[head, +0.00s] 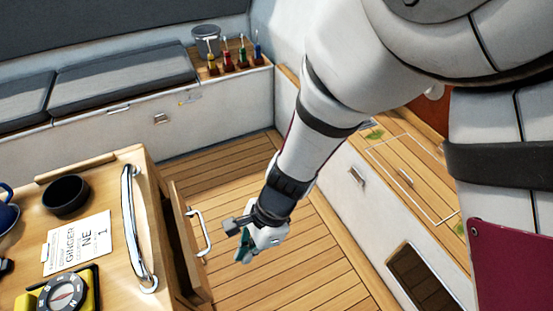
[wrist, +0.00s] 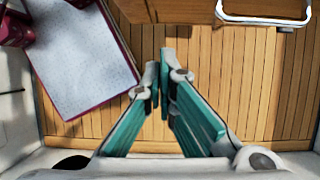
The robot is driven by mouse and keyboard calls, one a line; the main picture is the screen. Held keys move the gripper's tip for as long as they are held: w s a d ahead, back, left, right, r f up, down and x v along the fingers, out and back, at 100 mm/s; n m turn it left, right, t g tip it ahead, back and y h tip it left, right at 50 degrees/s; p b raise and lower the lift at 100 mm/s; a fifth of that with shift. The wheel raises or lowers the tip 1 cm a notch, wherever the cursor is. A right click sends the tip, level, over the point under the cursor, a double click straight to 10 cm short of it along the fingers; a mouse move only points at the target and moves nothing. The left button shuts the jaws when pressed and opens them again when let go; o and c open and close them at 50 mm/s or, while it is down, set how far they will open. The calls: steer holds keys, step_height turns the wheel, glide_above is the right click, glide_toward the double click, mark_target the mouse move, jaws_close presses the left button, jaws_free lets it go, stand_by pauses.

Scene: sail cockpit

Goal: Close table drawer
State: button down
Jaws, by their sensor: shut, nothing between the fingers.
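The wooden table (head: 105,190) stands at the left in the head view. Its drawer (head: 188,243) sticks out from the side facing my arm, so it is partly open. A pale metal handle (head: 205,232) is on the drawer front. In the wrist view the drawer's wooden front (wrist: 172,11) shows along the top edge, with its handle (wrist: 265,20) at the upper right. My gripper (head: 243,252) is just right of the handle in the head view, apart from it. Its teal fingers (wrist: 160,72) are shut and empty, over the floor.
A metal rail (head: 135,225) runs along the table edge. The tabletop holds a dark bowl (head: 65,194), a paper card (head: 77,243) and a yellow compass (head: 63,291). Cushioned benches (head: 125,77) line the back. The plank floor (head: 235,180) around the gripper is clear.

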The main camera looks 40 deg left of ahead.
step_height(320, 180, down, 8)
steer(key=w+f+g+y+b, duration=0.1)
steer(key=w+g+b, duration=0.2)
steer(key=g+b, duration=0.5)
steer(key=g+y+b, duration=0.4)
steer(key=y+b, duration=0.1)
steer(key=b, duration=0.5)
glide_toward(200, 261)
steer(key=x, duration=0.4)
steer(key=b+x, duration=0.1)
steer(key=x, duration=0.2)
steer(key=shift+s+d+r, duration=0.1)
steer(key=shift+d+r, duration=0.15)
steer(key=shift+r, duration=0.05)
steer(key=shift+p+x, duration=0.85)
steer(key=shift+x, duration=1.7)
steer(key=shift+a, duration=0.1)
